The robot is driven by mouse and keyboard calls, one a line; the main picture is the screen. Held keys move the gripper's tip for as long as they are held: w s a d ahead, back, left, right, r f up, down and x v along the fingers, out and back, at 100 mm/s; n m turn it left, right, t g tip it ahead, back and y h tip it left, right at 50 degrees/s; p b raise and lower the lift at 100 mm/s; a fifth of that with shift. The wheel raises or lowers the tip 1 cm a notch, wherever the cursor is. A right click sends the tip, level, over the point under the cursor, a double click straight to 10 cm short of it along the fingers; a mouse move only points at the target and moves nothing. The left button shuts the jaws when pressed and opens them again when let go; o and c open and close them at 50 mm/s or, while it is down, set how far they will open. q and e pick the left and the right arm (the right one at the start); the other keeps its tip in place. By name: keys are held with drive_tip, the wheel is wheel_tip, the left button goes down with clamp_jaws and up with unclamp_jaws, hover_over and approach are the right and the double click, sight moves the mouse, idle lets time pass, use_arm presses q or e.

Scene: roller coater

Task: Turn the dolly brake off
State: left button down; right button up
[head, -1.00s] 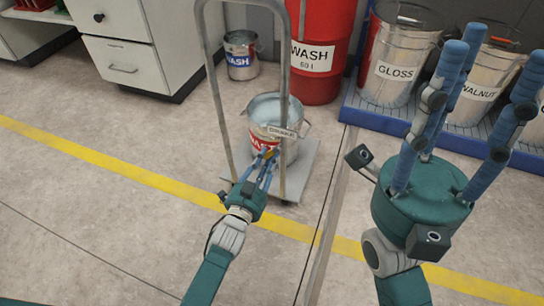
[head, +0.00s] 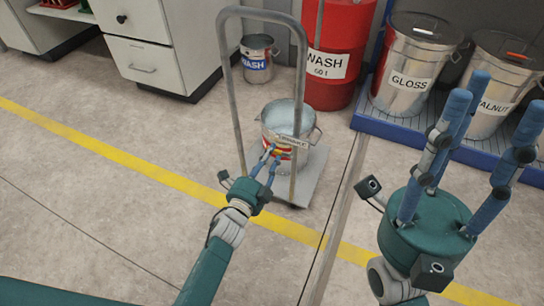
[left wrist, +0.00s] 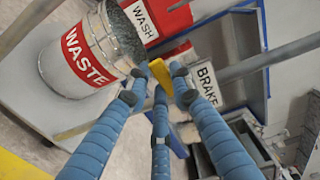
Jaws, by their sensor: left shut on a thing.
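The dolly (head: 313,180) stands on the floor with its tall grey tube handle (head: 222,75) upright. A metal bucket (head: 287,115) marked WASTE in the left wrist view (left wrist: 88,52) stands on it. My left gripper (head: 270,156) is at the handle side of the dolly. In the left wrist view, its fingers (left wrist: 155,75) are closed around a yellow lever (left wrist: 172,58), beside a white BRAKE label (left wrist: 207,83). The fingers partly hide the lever. My right gripper (head: 495,105) is open and empty, fingers pointing up, well right of the dolly.
A red WASH drum (head: 338,50) and a small WASH pail (head: 257,60) stand behind the dolly. GLOSS (head: 412,65) and WALNUT (head: 495,75) buckets stand on a blue pallet (head: 395,128) at right. White cabinets (head: 150,45) are back left. The floor at left is clear.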

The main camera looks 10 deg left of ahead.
use_arm(q)
drive_tip(key=shift+r+m, duration=0.2)
drive_tip(key=shift+m, duration=0.3)
drive_tip(key=c, duration=1.5)
unclamp_jaws()
drive_tip(key=v, duration=1.2)
drive_tip(key=shift+r, duration=0.15)
